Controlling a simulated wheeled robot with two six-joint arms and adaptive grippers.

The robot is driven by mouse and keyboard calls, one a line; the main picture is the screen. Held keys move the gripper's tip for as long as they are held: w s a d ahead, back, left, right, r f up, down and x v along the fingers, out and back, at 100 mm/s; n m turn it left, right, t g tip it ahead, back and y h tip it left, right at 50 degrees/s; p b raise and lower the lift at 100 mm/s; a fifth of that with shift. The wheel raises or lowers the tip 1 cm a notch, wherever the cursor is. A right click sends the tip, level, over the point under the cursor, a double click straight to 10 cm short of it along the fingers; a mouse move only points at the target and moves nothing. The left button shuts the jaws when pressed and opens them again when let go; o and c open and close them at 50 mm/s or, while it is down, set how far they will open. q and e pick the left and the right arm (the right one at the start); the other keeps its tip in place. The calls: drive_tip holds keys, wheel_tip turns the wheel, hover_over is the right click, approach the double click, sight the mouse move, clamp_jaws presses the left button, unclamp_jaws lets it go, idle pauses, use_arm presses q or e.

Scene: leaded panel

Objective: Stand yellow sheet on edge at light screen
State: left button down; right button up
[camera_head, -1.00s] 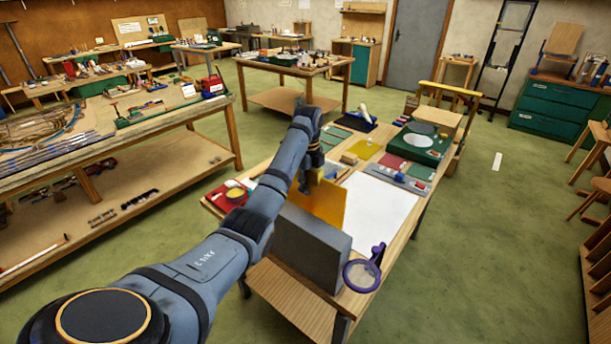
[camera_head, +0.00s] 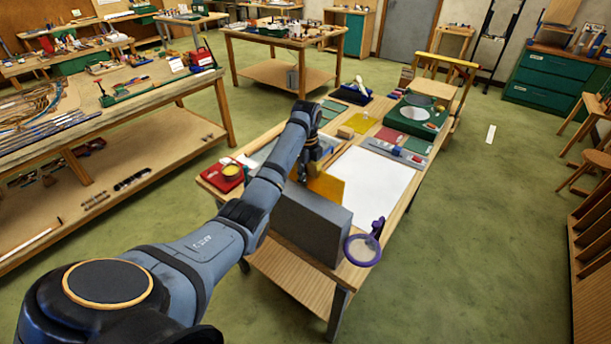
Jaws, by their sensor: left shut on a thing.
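My left gripper (camera_head: 309,172) is shut on an amber-yellow sheet (camera_head: 330,187) at the near end of the workbench. The sheet is tilted up beside a grey upright block (camera_head: 315,222), which hides its lower part. I cannot tell whether its lower edge touches the bench or the block. The block may be the light screen seen from behind; its far face is hidden. Another yellow sheet (camera_head: 362,122) lies flat farther back on the bench. My right gripper is not in view.
A white sheet (camera_head: 375,185) lies flat right of the block. A purple-rimmed magnifier (camera_head: 363,250) stands at the near right corner. A red tray (camera_head: 222,177) is at the left edge, a green case (camera_head: 418,115) at the back right. Green floor (camera_head: 470,240) is open on the right.

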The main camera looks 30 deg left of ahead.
use_arm(q)
drive_tip(key=c, duration=1.1)
unclamp_jaws()
drive_tip(key=shift+s+r, duration=0.15)
drive_tip(key=shift+r, duration=0.05)
drive_tip(key=shift+o, duration=0.2)
drive_tip(key=shift+f, duration=0.1)
